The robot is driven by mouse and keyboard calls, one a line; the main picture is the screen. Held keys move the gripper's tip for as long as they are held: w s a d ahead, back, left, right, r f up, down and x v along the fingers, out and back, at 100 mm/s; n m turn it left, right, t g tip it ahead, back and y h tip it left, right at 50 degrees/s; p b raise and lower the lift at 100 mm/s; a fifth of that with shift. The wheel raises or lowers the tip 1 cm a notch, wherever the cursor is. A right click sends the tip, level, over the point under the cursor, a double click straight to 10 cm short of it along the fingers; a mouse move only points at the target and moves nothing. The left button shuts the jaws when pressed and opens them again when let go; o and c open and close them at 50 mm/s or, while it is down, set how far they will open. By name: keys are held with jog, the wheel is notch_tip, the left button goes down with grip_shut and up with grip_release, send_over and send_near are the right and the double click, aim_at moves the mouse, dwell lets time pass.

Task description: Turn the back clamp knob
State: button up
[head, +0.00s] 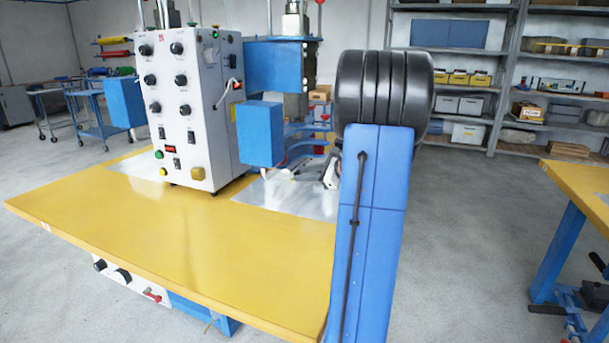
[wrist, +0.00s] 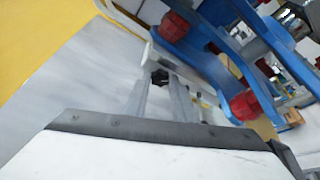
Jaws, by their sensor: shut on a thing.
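A small black lobed knob (wrist: 159,78) shows in the wrist view, at the end of a pale bar among the blue clamp parts. I take it for the back clamp knob. My gripper (wrist: 162,85) reaches up to it with two grey fingers, one on each side, and is shut on it. The fingertips' exact contact is too small to see. In the head view my arm hides most of the gripper and the knob; only a pale part of the wrist shows beside the arm.
Blue clamp arms (wrist: 205,45) with red blocks (wrist: 245,105) lie close to the right of the knob. A white control box (head: 195,105) stands on the yellow table (head: 200,250). A metal plate (head: 285,193) lies flat there. The table's front part is clear.

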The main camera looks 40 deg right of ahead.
jog(key=n, duration=0.1)
jog(key=n+t+h, duration=0.1)
jog(key=n+h, duration=0.1)
jog(key=shift+s+a+f+n+t, duration=0.1)
jog(key=shift+a+f+n+t, duration=0.15)
jog(key=shift+n+t, duration=0.15)
jog(key=shift+f+n+t+h, duration=0.1)
jog(key=shift+n+t+h, duration=0.45)
jog(key=shift+n, duration=1.15)
jog(key=o, duration=1.1)
jog(key=shift+c, duration=0.2)
jog(key=s, duration=0.5)
jog(key=s+r, duration=0.1)
jog(key=s, duration=1.1)
jog(key=shift+s+d+r, duration=0.1)
jog(key=shift+s+r, duration=0.05)
jog(key=shift+r, duration=0.25)
